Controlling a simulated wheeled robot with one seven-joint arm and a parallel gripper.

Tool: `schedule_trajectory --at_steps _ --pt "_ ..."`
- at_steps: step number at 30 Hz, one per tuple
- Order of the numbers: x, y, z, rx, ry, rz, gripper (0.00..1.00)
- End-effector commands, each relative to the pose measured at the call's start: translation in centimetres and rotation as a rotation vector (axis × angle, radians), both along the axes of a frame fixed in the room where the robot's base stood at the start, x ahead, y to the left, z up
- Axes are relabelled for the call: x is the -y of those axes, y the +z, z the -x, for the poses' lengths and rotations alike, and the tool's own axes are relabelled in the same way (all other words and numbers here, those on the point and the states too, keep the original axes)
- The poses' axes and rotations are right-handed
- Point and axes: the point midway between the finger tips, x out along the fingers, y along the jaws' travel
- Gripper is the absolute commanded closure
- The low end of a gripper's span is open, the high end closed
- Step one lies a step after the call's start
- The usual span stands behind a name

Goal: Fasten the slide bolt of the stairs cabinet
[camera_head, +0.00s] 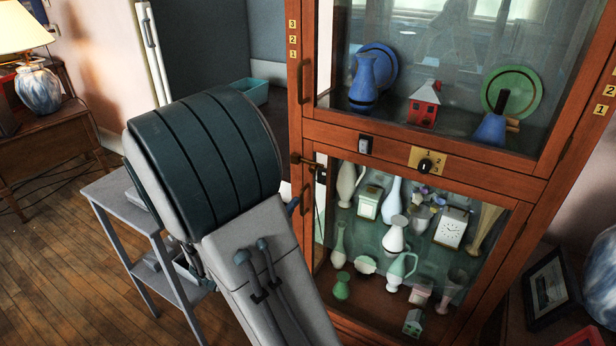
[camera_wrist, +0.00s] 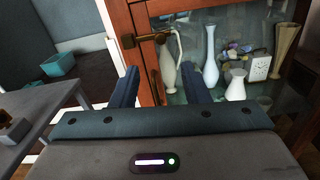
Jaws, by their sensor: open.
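A wooden cabinet (camera_head: 430,157) with glass doors stands on the right in the head view. A brass slide bolt (camera_head: 308,161) lies across the left edge at the top of its lower door. The bolt also shows in the wrist view (camera_wrist: 145,38), beyond and above my fingers. I cannot tell how far it is slid. A dark upright door handle (camera_wrist: 154,86) is below it, seen between my fingers. My gripper (camera_wrist: 161,78) is open and empty, pointing at the door's left frame. My arm hides most of it in the head view.
Vases, small clocks and little houses stand behind the lower glass. A dial on a brass plate (camera_head: 425,162) sits on the middle rail. A grey table (camera_head: 108,190) is left of the cabinet, with a teal bin (camera_head: 252,91) behind. Floor at the left is clear.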

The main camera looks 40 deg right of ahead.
Motion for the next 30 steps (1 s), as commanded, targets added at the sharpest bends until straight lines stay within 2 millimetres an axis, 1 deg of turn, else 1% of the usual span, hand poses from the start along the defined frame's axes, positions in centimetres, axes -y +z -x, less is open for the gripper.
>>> schedule_trajectory --at_steps 1,9,15,21,30 --pt "0.9 -0.1 -0.2 0.001 -0.006 0.001 0.58" --pt "6.3 -0.2 -2.4 0.002 -0.006 -0.001 0.58" --pt "9.5 -0.1 -3.8 0.002 -0.006 -0.001 0.58" --pt "11.1 -0.1 -4.5 0.0 -0.004 -0.002 0.58" --pt "11.4 0.0 -4.6 0.0 -0.002 -0.002 0.58"
